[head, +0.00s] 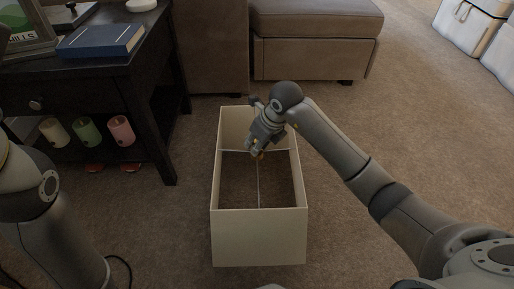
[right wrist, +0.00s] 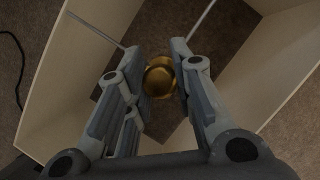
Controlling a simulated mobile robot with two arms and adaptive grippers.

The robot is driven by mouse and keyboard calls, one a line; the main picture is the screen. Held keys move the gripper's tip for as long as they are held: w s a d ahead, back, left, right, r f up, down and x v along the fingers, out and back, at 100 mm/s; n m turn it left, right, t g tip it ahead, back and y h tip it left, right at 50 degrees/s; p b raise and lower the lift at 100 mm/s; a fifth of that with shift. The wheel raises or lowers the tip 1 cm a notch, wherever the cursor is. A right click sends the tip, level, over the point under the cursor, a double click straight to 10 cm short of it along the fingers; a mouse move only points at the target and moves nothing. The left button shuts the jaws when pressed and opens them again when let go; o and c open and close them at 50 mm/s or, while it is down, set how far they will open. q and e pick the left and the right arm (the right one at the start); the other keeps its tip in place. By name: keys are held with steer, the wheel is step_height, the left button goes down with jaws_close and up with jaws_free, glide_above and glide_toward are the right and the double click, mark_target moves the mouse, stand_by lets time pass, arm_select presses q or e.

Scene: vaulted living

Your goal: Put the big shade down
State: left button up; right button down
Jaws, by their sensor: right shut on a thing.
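The big shade (head: 258,238) is a cream, open rectangular shade standing upright in the middle of the head view, with carpet showing through it. Thin wires cross its inside. Its walls also show in the right wrist view (right wrist: 85,40). My right gripper (head: 256,152) reaches into it from above and is shut on the shade's gold knob (right wrist: 159,77), where the wires appear to meet. I cannot tell whether the shade's bottom edge touches the floor. Part of my left arm shows at the left of the head view, but its gripper is out of view.
A dark side table (head: 150,95) stands left of the shade, with a blue book (head: 101,40) on top and several small coloured things on its lower shelf. A brown ottoman (head: 315,45) is behind. Open carpet (head: 420,120) lies to the right.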

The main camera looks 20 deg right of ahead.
steer(key=shift+f, duration=0.1)
steer(key=c, duration=1.3)
jaws_free()
steer(key=shift+o, duration=0.2)
